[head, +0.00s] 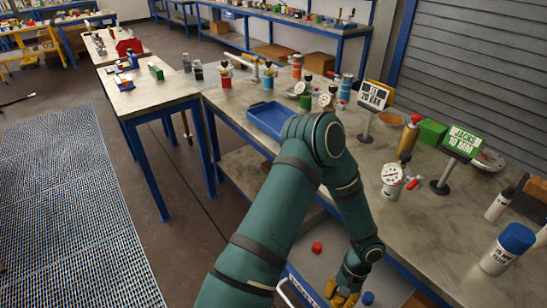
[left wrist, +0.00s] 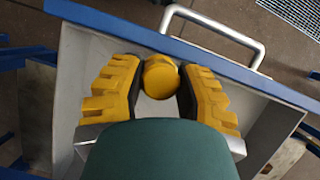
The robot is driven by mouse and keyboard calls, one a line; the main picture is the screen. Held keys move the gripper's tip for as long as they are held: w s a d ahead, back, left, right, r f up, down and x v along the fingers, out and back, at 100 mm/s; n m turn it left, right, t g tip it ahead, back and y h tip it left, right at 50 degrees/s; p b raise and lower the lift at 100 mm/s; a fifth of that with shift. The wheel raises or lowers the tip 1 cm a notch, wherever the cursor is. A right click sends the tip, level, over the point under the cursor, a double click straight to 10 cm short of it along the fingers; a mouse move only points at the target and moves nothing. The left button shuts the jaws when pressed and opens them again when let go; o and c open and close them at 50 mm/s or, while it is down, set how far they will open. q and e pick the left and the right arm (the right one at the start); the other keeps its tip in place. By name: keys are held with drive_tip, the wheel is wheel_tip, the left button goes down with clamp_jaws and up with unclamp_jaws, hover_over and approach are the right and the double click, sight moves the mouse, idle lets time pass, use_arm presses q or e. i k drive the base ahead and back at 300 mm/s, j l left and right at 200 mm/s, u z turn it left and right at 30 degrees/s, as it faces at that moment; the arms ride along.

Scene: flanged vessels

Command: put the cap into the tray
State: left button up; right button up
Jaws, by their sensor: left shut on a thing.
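My left gripper (head: 346,298) reaches down into an open drawer (head: 297,283) below the bench at the bottom of the head view. In the left wrist view the left gripper (left wrist: 160,85) is shut on a round yellow cap (left wrist: 160,76), with the pale drawer floor behind it. In the head view I cannot tell the cap apart from the yellow fingers. The blue tray (head: 268,118) lies on the bench top beyond my arm's elbow and looks empty; the arm hides part of its right side. My right gripper is not in view.
A red cap (head: 317,247) and a blue cap (head: 367,298) are in the drawer area. Gauges, a "JACKS 10 MM" sign (head: 463,142), a "20 BAR" sign (head: 373,96) and several flanged vessels stand on the bench. A silver handle (left wrist: 215,28) is on the drawer front.

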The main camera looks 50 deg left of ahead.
sight(270, 123)
drive_tip(key=j+z, duration=0.1)
drive_tip(key=j, duration=1.05)
drive_tip(key=k+j+z, duration=0.15)
drive_tip(key=j, duration=1)
drive_tip(key=j+z, duration=0.15)
drive_tip(key=j, duration=0.4)
drive_tip(key=k+j+z, duration=0.1)
drive_tip(key=j, duration=0.45)
drive_tip(key=k+j, duration=0.15)
drive_tip(key=j, duration=0.4)
drive_tip(key=z, duration=0.05)
